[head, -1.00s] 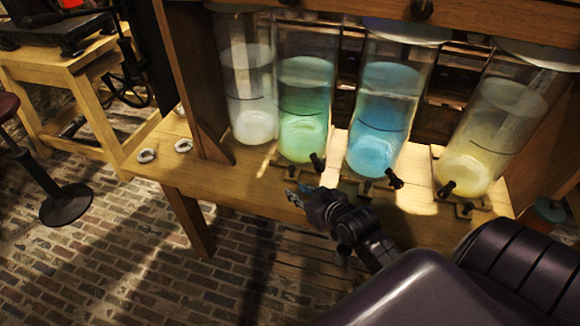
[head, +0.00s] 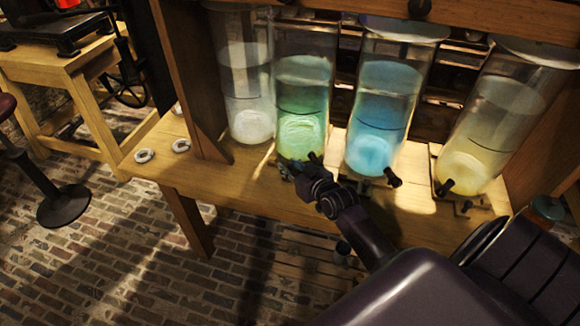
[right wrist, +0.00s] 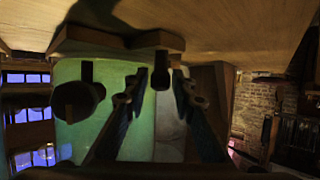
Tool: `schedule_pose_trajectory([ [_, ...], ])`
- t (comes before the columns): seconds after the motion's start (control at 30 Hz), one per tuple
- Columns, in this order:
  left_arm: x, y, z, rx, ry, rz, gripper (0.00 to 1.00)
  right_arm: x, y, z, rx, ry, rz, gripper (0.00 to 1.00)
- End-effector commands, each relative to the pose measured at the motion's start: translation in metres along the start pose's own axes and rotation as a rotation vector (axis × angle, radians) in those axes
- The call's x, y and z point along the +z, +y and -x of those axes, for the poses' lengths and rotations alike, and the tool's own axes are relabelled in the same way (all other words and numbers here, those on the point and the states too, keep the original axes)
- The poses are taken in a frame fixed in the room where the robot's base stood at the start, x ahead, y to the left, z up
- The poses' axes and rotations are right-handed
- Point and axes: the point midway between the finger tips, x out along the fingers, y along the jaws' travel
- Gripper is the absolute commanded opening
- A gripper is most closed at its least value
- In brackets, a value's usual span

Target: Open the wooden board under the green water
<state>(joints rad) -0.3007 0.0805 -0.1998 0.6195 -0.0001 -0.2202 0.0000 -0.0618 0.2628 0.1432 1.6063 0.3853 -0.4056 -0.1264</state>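The green water jar (head: 302,105) stands second from the left on the wooden bench. Its black tap (head: 316,158) points forward at its base. My right gripper (head: 287,170) is low in front of this jar, left of the tap. In the right wrist view the green jar (right wrist: 108,128) fills the middle, with the dark tap (right wrist: 76,98) at left. The gripper's fingers (right wrist: 158,100) are apart, with a dark peg (right wrist: 161,72) showing between them near a wooden board (right wrist: 92,38). I cannot tell whether they touch the peg. My arm hides the board in the head view.
A clear jar (head: 246,90) stands left of the green one; blue (head: 378,115) and yellow (head: 490,130) jars stand right. The blue jar's tap (head: 393,178) sticks out near my arm.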

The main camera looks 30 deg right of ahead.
Motion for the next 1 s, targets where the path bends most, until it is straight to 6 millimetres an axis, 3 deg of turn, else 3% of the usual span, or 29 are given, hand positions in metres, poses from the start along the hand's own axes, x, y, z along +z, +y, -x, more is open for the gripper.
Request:
schedule_pose_trajectory([
  [0.2, -0.0005, 0.0, 0.0, 0.0, 0.001, 0.0, 0.4, -0.0001, -0.0001, -0.0003, 0.0, 0.0, 0.001, 0.24],
  [0.43, -0.0008, 0.0, 0.0, 0.0, 0.001, 0.0, 0.4, 0.0, 0.0, -0.0001, 0.0, 0.0, 0.001, 0.0],
  [1.0, -0.0039, 0.001, 0.0081, 0.001, 0.004, 0.0, 0.4, 0.0013, -0.0047, 0.0047, -0.001, -0.004, 0.0, 0.0],
])
